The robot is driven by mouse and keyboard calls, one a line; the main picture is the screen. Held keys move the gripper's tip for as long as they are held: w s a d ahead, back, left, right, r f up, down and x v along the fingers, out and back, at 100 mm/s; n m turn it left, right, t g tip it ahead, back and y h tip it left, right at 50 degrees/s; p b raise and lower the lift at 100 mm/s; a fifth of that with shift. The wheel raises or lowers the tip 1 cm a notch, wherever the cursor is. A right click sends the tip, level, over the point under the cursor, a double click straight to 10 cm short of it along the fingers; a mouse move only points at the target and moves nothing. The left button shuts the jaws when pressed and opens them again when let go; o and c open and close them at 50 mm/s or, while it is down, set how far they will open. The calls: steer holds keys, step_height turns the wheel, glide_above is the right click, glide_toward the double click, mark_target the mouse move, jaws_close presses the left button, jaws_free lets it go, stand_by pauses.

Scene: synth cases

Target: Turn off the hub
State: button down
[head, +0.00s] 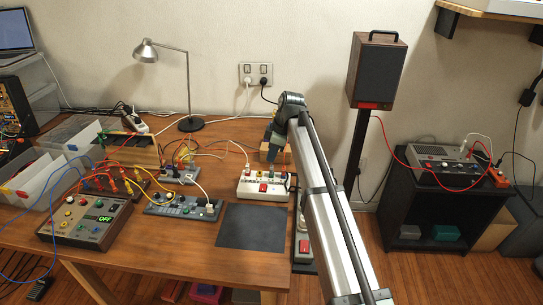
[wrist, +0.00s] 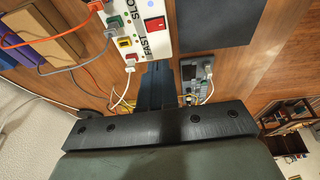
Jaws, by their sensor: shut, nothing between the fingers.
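A white box (head: 250,194) with a red switch (head: 263,188) sits on the table, left of my arm; it looks like the hub, though I cannot be sure. In the wrist view the white box (wrist: 136,43) shows the words FAST and SLOW, coloured sockets with plugs, and its red rocker switch (wrist: 155,24). I cannot tell which way the rocker is tipped. My gripper (wrist: 158,66) is shut and empty, with its fingertips near the box's edge, apart from the switch in the picture. In the head view my gripper (head: 274,148) is above and behind the box.
A dark mat (head: 252,227) lies in front of the box. A grey panel (head: 183,208) and a console with an OFF display (head: 85,221) stand to the left. Cables cross the table around them. A lamp (head: 190,124) stands behind. A speaker (head: 376,72) stands right of my arm.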

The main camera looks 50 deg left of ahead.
steer(key=shift+w+a+r, duration=0.25)
steer(key=shift+w+a, duration=0.15)
steer(key=shift+w, duration=0.05)
glide_above(262, 185)
steer(key=d, duration=0.1)
steer(key=f, duration=1.2)
steer(key=shift+w+d, duration=0.1)
steer(key=shift+w, duration=0.15)
steer(key=shift+f, duration=0.8)
